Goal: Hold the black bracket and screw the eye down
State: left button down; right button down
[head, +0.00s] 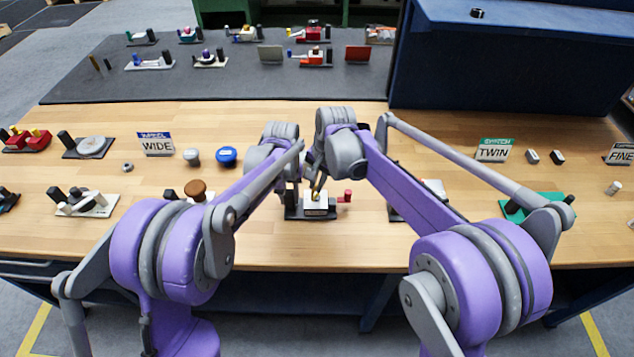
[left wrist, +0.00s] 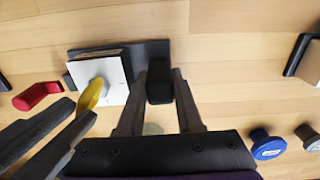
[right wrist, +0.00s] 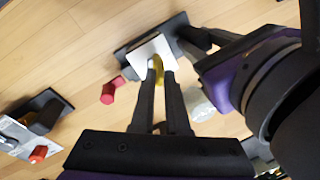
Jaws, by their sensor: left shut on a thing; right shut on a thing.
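A white block (head: 316,209) sits on a black base at the front middle of the bench. The black bracket (left wrist: 159,80) stands up from that base as a post beside the block. My left gripper (left wrist: 158,88) is shut on the bracket, one finger on each side. The yellow eye (left wrist: 92,93) stands on the top of the white block, which also shows in the right wrist view (right wrist: 150,50). My right gripper (right wrist: 161,76) is shut on the yellow eye (right wrist: 158,64) from above. Its fingers hide part of the eye, so how deep it sits cannot be told.
A red piece (head: 347,196) lies close to the right of the base. A brown knob (head: 196,190) and a blue knob (head: 227,156) stand to the left. Signs (head: 156,143) and other assemblies (head: 88,203) are spread along the bench. A dark mat (head: 200,85) with several assemblies lies behind.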

jog(key=shift+m, duration=0.6)
jog(key=c, duration=0.9)
grip_release()
jog(key=r, duration=0.4)
jog(key=s+d+r, duration=0.1)
jog(key=r, duration=0.3)
jog(key=d+r, duration=0.1)
jog(key=r, duration=0.2)
jog(key=shift+s+r, duration=0.3)
jog(key=shift+r, duration=0.1)
